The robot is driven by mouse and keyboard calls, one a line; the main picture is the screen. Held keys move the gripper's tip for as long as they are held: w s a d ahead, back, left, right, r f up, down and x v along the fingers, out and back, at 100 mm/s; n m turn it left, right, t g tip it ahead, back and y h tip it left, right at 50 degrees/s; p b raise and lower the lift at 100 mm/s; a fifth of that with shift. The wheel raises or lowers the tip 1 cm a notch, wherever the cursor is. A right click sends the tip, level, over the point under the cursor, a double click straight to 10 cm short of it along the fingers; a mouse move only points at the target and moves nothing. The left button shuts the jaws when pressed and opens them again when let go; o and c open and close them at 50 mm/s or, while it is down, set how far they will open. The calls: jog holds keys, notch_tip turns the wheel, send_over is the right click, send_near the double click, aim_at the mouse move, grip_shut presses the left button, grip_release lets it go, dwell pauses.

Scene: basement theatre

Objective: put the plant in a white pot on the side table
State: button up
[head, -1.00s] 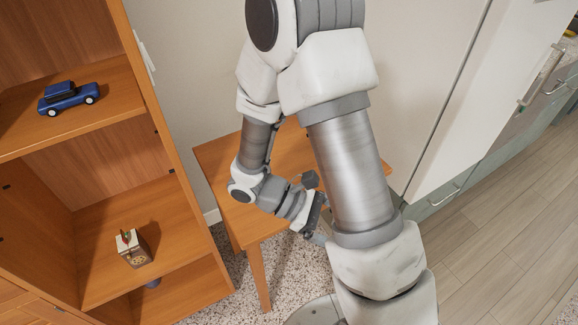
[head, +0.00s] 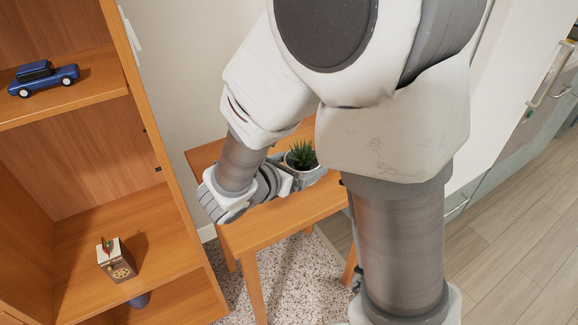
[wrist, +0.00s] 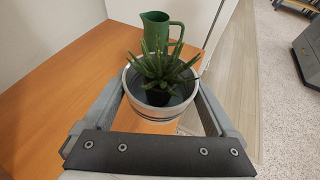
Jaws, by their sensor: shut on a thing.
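The plant in a white pot (wrist: 161,88) is between my gripper's fingers in the wrist view, with a green spiky plant in a pale pot with dark bands. In the head view the plant (head: 301,156) shows over the side table, partly hidden by my arm. My gripper (head: 300,178) is shut on the pot. The side table (head: 270,226) is orange wood; its bare top (wrist: 70,100) lies below the pot in the wrist view. I cannot tell whether the pot touches the table top.
A green pitcher (wrist: 161,30) stands just behind the plant on the table. A wooden shelf unit (head: 110,180) on the left holds a blue toy car (head: 43,78) and a small box-like object (head: 116,260). A wall is behind the table. Bare table top shows left of the pot.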

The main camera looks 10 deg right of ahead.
jog(key=w+f+b, duration=0.1)
jog(key=w+f, duration=0.1)
jog(key=w, duration=0.1)
jog(key=w+f, duration=0.2)
jog(key=w, duration=0.1)
jog(key=w+f+b, duration=0.1)
jog(key=w, duration=0.2)
jog(key=shift+w+f+b, duration=0.2)
jog(key=shift+f+b, duration=0.15)
jog(key=shift+f, duration=0.05)
jog(key=shift+f+b, duration=0.95)
jog(key=shift+f, duration=0.9)
jog(key=shift+f, duration=0.2)
jog(key=o, duration=1.2)
jog(key=shift+o, duration=0.2)
